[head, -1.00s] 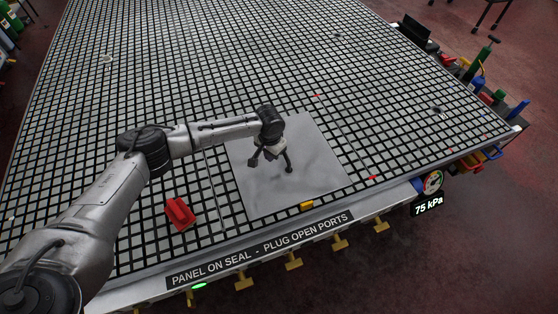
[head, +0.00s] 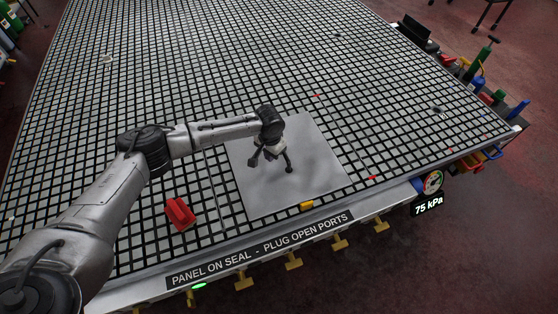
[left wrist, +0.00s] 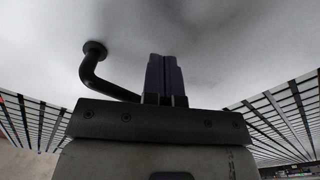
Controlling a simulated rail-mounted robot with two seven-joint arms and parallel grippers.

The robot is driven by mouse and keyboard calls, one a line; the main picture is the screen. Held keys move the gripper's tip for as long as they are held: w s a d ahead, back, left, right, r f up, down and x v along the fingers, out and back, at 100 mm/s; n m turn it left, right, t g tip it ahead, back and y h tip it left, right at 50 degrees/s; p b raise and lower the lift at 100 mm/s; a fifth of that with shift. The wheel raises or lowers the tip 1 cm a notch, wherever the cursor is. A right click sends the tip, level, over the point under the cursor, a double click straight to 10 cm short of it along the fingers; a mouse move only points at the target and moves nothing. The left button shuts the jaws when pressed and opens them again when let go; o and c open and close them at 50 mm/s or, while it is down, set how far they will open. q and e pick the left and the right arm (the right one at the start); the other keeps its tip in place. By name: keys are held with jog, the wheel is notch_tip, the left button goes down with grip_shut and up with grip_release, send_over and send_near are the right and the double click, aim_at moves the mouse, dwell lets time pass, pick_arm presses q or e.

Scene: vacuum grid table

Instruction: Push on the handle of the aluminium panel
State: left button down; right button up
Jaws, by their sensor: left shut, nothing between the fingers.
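The aluminium panel (head: 318,165) is a flat grey square plate lying on the grid table near its front edge. Its black handle (head: 289,169) stands on the panel, with a foot showing on either side of my gripper. My left gripper (head: 270,154) is over the handle's middle and hides it. In the left wrist view, the purple fingers (left wrist: 165,77) are together and empty. The handle (left wrist: 93,72) bends from a round foot on the panel and runs behind the gripper body at the left of the fingers. Whether the gripper touches it I cannot tell. My right gripper is not in view.
A red block (head: 180,213) lies on the grid left of the panel. A yellow stop (head: 306,205) sits at the panel's front edge. A gauge (head: 432,182) reads 75 kPa at the right front. The grid beyond the panel is mostly clear.

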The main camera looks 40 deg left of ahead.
pick_arm(q)
jog(key=shift+w+d, duration=0.35)
jog(key=shift+w, duration=0.25)
jog(key=shift+w+d, duration=0.1)
dwell(0.6)
jog(key=shift+d+p, duration=0.1)
jog(key=shift+p, duration=0.3)
dwell(0.6)
jog(key=shift+w+p, duration=0.1)
jog(key=shift+p, duration=0.25)
jog(key=shift+d+r+p, duration=0.1)
jog(key=shift+r+p, duration=0.05)
jog(key=shift+p, duration=0.2)
dwell(0.6)
dwell(0.3)
dwell(0.4)
jog(key=shift+p, duration=0.7)
